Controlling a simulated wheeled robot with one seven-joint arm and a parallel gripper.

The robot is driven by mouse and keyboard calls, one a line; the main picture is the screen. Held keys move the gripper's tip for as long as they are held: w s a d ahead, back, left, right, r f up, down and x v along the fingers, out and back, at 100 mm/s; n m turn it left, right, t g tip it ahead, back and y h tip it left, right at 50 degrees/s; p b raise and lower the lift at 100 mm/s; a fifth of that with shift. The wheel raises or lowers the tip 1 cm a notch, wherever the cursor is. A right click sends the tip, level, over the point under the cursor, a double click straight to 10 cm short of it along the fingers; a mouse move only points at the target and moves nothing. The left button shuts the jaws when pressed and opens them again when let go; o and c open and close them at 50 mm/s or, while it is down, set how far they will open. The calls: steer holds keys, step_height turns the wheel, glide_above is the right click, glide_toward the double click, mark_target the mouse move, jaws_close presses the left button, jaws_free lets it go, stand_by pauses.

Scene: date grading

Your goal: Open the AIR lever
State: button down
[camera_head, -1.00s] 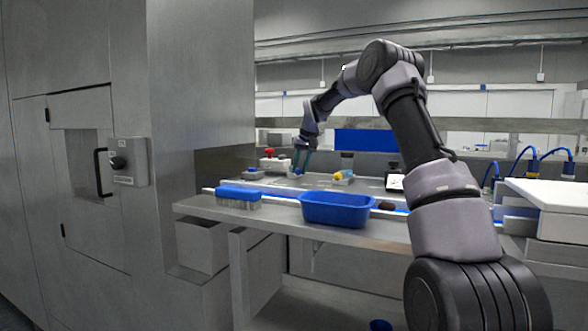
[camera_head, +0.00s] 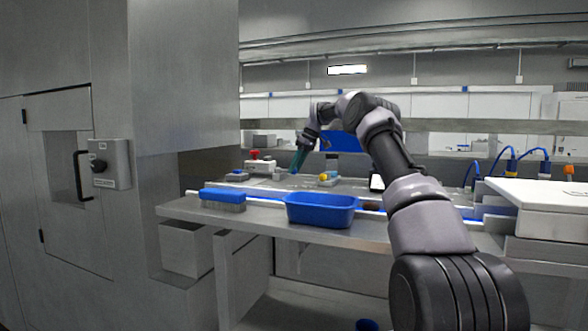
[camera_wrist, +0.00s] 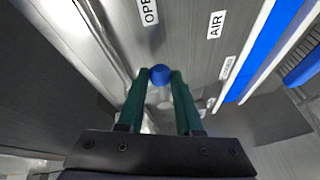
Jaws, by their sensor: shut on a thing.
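In the wrist view my gripper (camera_wrist: 160,90) has its two green fingers on either side of a round blue knob (camera_wrist: 160,74), shut on it near the fingertips. The lever under the knob is mostly hidden. An AIR label (camera_wrist: 215,24) lies on the metal panel up and to the right of the knob. A partly cut-off label reading "OPE" (camera_wrist: 149,12) lies above the knob. In the head view my gripper (camera_head: 297,163) points down at the back of the bench; the knob is too small to make out there.
A blue tub (camera_head: 322,210) and a blue brush (camera_head: 222,199) stand on the front of the bench. A white box with a red button (camera_head: 258,163) is left of my gripper, and a yellow-ended item (camera_head: 328,178) is to its right. A white case (camera_head: 545,205) fills the right end.

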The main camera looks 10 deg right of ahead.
steer(key=shift+w+d+n, duration=0.15)
steer(key=shift+n, duration=0.15)
stand_by(0.4)
steer(key=c, duration=0.6)
jaws_free()
steer(key=v, duration=0.7)
steer(key=shift+r, duration=0.25)
steer(key=shift+d, duration=0.1)
